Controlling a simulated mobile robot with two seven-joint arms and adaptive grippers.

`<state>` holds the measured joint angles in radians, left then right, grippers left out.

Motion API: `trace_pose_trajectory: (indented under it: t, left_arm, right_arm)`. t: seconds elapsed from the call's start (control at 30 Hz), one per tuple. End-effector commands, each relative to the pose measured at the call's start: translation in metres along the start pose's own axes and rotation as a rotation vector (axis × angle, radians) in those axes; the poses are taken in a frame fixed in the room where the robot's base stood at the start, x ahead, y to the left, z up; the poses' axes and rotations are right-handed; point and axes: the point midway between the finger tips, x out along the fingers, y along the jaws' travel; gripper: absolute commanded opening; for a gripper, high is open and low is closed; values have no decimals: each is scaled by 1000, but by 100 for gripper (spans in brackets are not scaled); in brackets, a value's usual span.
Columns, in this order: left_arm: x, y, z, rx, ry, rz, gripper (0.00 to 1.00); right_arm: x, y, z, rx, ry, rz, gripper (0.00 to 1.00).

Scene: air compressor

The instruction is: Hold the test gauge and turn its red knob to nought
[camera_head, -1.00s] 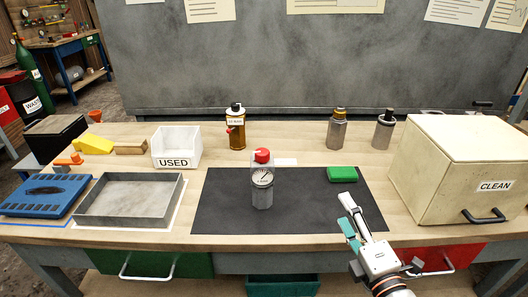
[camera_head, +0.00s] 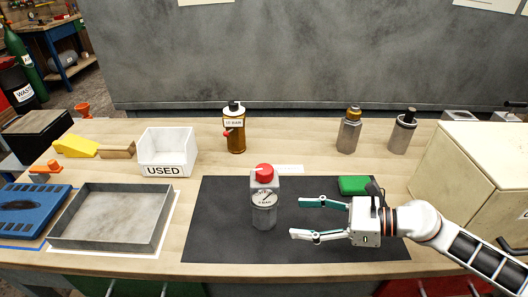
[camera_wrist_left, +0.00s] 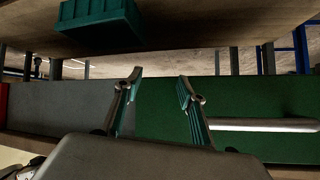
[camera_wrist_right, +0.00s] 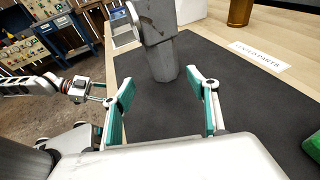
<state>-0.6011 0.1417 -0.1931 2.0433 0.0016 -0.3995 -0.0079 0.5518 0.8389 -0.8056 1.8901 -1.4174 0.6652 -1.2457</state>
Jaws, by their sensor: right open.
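The test gauge (camera_head: 264,213) stands upright on the black mat (camera_head: 225,200), a grey body with a white dial facing front. Its red knob (camera_head: 264,171) is on top, with a white pointer mark. My right gripper (camera_head: 297,218) is open and empty, its fingers pointing left at the gauge from the right, with a gap between. In the right wrist view the gauge body (camera_wrist_right: 163,60) is ahead of the open fingers; the red knob is out of that view. My left gripper (camera_wrist_left: 159,80) is open and empty, facing the bench's green drawer front (camera_wrist_left: 240,95).
A green block (camera_head: 353,185) lies at the mat's back right. A grey tray (camera_head: 110,215) and white USED bin (camera_head: 167,152) stand left. A brown bottle (camera_head: 234,130) and two grey cylinders (camera_head: 349,133) stand behind. The large beige box (camera_head: 465,170) is right.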

Motion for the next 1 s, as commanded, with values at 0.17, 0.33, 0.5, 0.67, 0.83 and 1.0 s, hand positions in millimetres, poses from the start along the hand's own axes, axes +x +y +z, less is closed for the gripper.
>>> trace_pose_trajectory:
  t: [0.17, 0.33, 0.5, 0.67, 0.83, 1.0]
  left_arm:
    - [-5, 4, 10, -3, -18, 6, 40]
    - [-8, 6, 11, -5, -25, 9, 40]
    - [-10, 8, 10, -9, -24, 12, 40]
    - [-10, 8, 10, -11, -25, 14, 40]
    - [-10, 9, 12, -12, -28, 15, 40]
    - [-9, 8, 10, -11, -24, 14, 40]
  right_arm:
    - [2, 0, -3, -13, 16, 8, 59]
    - [17, 0, -2, -14, 14, 9, 59]
    - [40, 0, -1, -13, 13, 9, 59]
    - [62, 1, -2, -13, 14, 9, 59]
    - [82, 0, -3, -12, 14, 8, 59]
    - [94, 0, -4, -12, 15, 8, 59]
